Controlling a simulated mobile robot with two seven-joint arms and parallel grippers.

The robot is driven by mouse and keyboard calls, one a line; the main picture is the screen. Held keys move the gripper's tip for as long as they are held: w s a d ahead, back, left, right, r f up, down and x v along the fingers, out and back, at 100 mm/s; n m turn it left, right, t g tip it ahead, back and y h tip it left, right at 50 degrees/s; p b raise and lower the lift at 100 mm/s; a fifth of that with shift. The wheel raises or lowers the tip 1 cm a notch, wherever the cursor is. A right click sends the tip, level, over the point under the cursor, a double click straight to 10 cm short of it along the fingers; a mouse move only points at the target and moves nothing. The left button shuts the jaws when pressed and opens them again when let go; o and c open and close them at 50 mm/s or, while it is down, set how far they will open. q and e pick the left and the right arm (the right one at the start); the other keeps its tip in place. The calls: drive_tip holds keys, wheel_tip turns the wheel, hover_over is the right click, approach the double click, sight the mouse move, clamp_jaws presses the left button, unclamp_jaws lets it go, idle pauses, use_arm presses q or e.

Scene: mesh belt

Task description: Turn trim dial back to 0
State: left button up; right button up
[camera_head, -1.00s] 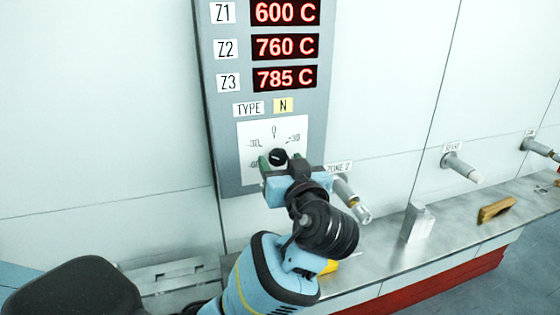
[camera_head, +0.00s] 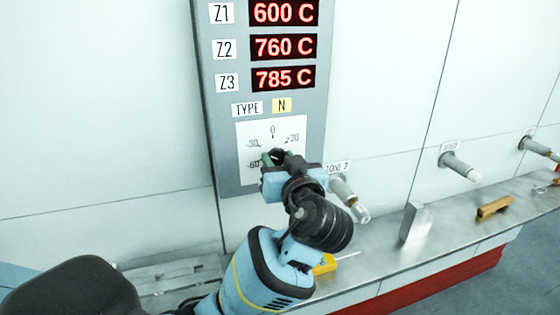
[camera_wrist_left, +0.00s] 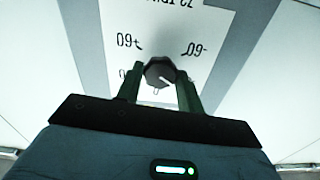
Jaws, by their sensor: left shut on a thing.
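The trim dial is a small black knob (camera_head: 276,155) on a white scale plate (camera_head: 246,134) low on the grey panel. Marks 0, -30, +30 and -60 are readable in the head view. My left gripper (camera_head: 277,161) is at the dial, its green fingers on either side, shut on it. In the left wrist view the dial (camera_wrist_left: 159,73) sits between the fingertips (camera_wrist_left: 160,80). There the scale is upside down, and the dial's white line points to the lower right, on the minus side. My right gripper is not in view.
The panel (camera_head: 226,150) shows lit red readouts (camera_head: 284,46) for Z1 to Z3. A pipe stub (camera_head: 350,200) juts out just right of my wrist. A metal ledge (camera_head: 375,255) below holds a grey block (camera_head: 415,222), a tan-handled tool (camera_head: 495,207) and a yellow item (camera_head: 325,264).

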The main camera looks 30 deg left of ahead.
use_arm(q)
drive_tip(key=shift+m, duration=0.3)
drive_tip(key=m, duration=0.5)
drive_tip(key=shift+m, duration=0.4)
drive_tip(key=m, duration=0.4)
drive_tip(key=shift+m, duration=0.7)
drive_tip(key=o, duration=1)
drive_tip(key=shift+d, duration=0.1)
